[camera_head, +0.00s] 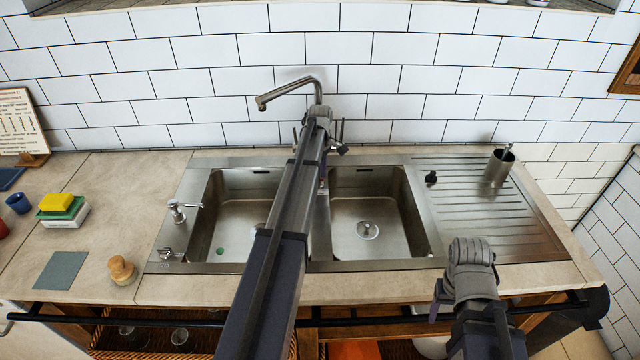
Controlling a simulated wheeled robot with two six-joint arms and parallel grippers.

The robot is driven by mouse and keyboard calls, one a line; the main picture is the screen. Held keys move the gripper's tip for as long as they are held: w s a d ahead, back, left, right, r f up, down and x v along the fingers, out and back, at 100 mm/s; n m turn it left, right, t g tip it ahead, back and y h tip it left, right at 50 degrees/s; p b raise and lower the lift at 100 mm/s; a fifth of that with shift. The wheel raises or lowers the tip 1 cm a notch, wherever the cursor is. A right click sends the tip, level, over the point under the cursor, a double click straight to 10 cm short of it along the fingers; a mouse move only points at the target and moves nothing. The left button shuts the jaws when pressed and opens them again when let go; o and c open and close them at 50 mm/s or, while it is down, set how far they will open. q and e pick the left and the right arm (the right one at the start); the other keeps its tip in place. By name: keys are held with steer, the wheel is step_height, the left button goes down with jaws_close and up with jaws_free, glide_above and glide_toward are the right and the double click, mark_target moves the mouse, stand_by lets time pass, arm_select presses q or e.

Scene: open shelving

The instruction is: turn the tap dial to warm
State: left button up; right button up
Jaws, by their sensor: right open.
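The metal tap (290,88) rises behind the double sink, its spout bent to the left. Its base is hidden behind my left arm, and I cannot make out the dial or its setting. My left gripper is at the far end of that arm, at the tap's base. A small dark knob-like part (342,149) shows just right of it; I cannot tell what it belongs to. The wrist hides the left jaws and any contact. My right gripper (437,300) is open, low at the counter's front edge, mostly hidden by its own wrist and away from the tap.
The steel sink (382,262) has two basins and a drainboard (520,225) with a metal cup (497,169). A soap pump (178,211), a brush (122,270), sponges (56,203) and a blue cup (18,203) stand left. A black rail (165,318) runs along the front.

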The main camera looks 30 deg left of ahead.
arm_select(q)
steer(key=shift+f, duration=0.4)
jaws_close()
stand_by(0.4)
